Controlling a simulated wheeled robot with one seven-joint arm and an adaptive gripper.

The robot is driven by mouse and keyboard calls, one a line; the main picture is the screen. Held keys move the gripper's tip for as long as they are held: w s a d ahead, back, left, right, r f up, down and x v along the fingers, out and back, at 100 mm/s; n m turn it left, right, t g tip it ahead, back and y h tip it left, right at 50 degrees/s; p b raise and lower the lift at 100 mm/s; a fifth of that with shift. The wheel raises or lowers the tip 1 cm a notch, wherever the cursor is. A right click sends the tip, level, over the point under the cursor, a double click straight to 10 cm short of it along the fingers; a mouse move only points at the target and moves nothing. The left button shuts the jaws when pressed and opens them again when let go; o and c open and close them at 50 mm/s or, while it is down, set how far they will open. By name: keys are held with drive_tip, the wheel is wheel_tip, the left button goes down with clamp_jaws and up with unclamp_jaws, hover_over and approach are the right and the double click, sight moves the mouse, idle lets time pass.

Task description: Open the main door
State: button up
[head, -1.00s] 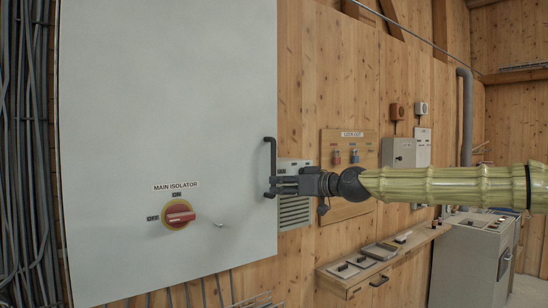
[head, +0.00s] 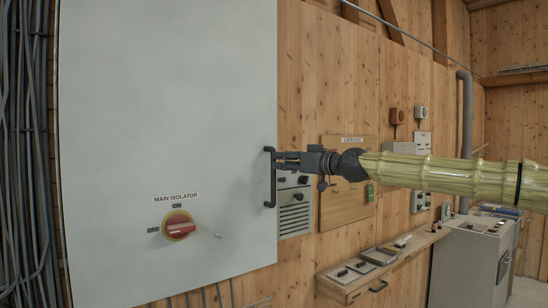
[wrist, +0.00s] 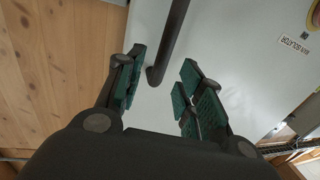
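The main door is a large pale grey cabinet door (head: 150,100), standing flush as far as I can see. It fills the left of the head view and also shows in the wrist view (wrist: 235,50). Its black vertical bar handle (head: 272,190) is near the right edge. My gripper (head: 279,160) reaches in from the right at the handle's upper part. In the wrist view the fingers of my gripper (wrist: 163,65) are spread, with the handle (wrist: 170,40) between their tips. A gap shows on both sides, so it is not clamped.
A red rotary knob (head: 180,228) labelled MAIN ISOLATOR is low on the door. A lockout board (head: 340,205), a wooden shelf (head: 345,290) and a grey console (head: 470,255) are to the right. Dark cables (head: 25,150) run down the left wall.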

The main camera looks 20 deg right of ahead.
sight(275, 160)
drive_tip(key=shift+p+x, duration=0.95)
drive_tip(key=shift+x, duration=1.6)
clamp_jaws()
